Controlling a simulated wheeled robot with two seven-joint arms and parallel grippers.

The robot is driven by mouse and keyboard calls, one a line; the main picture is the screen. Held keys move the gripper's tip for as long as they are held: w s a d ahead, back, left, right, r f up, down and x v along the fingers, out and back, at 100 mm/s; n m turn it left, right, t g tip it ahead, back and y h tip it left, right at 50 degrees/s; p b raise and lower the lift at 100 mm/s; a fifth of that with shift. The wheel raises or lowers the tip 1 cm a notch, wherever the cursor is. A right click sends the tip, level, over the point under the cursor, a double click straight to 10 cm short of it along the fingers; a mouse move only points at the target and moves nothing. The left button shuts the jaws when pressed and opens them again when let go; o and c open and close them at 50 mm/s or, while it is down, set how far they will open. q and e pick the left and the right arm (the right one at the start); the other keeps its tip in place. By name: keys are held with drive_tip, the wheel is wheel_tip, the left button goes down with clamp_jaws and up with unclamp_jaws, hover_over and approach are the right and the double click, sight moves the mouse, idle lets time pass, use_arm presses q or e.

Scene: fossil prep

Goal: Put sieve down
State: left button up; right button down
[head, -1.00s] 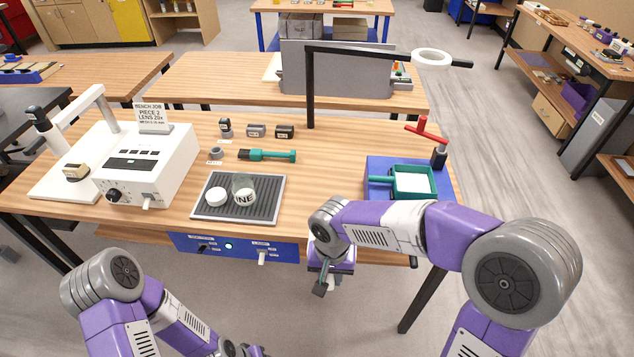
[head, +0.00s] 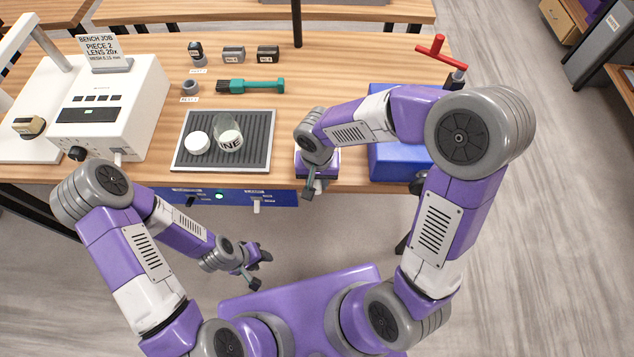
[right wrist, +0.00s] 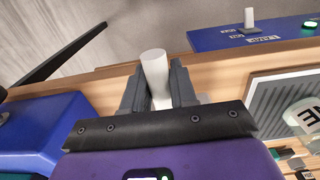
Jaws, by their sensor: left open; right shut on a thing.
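My right gripper (head: 309,188) is at the front edge of the bench, right of the tray. In the right wrist view its fingers (right wrist: 157,88) are shut on a white cylinder (right wrist: 154,68); what it belongs to cannot be told. The teal sieve, seen earlier on the blue stand (head: 393,166), is hidden behind my right arm in the head view. A teal edge (right wrist: 22,176) beside the blue stand (right wrist: 40,125) shows at the lower left of the right wrist view. My left gripper (head: 260,268) is open and empty, in front of the bench.
A ribbed tray (head: 178,158) holds a white lid (head: 197,143) and a clear jar (head: 228,135). A teal-handled brush (head: 250,86) lies behind it. A white device (head: 110,105) stands left. A red T-handle (head: 440,52) rises behind the blue stand. A black post (head: 297,22) stands at the back.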

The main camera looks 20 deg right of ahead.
wheel_tip(320, 180, down, 4)
drive_tip(key=shift+r+b, duration=0.25)
drive_tip(key=shift+b, duration=0.15)
drive_tip(key=c, duration=0.9)
unclamp_jaws()
drive_tip(key=shift+r, duration=0.1)
wheel_tip(320, 180, up, 12)
drive_tip(key=p, duration=0.3)
